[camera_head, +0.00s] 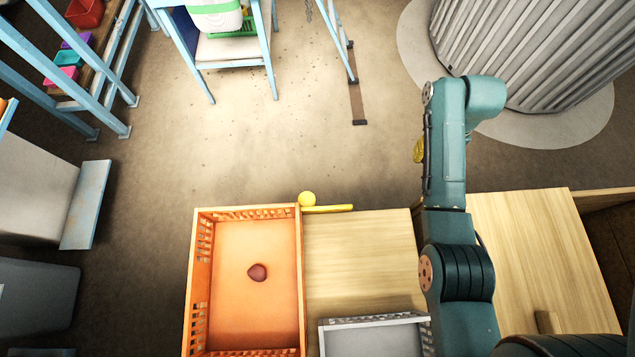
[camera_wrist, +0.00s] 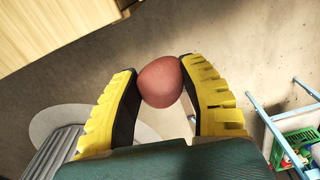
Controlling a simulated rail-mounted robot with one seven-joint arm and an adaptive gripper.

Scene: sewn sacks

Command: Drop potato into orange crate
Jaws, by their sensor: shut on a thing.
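My gripper (camera_wrist: 160,84) is shut on a reddish-brown potato (camera_wrist: 160,82), pinched between its two yellow-and-black fingers in the wrist view. In the head view only a yellow bit of my gripper (camera_head: 419,151) shows beside my arm, beyond the table's far edge, and the held potato is hidden there. The orange crate (camera_head: 299,285) stands at the left end of the table, to the left of and nearer than my gripper. Another reddish-brown lump, potato-like, (camera_head: 257,272) lies on the crate's floor near its middle.
A grey crate (camera_head: 372,321) stands right of the orange crate on the wooden table (camera_head: 360,260). A yellow ball (camera_head: 307,199) and a yellow bar (camera_head: 327,209) are at the table's far edge. A ribbed grey bin (camera_head: 545,50) stands behind my arm. The floor beyond the table is mostly clear.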

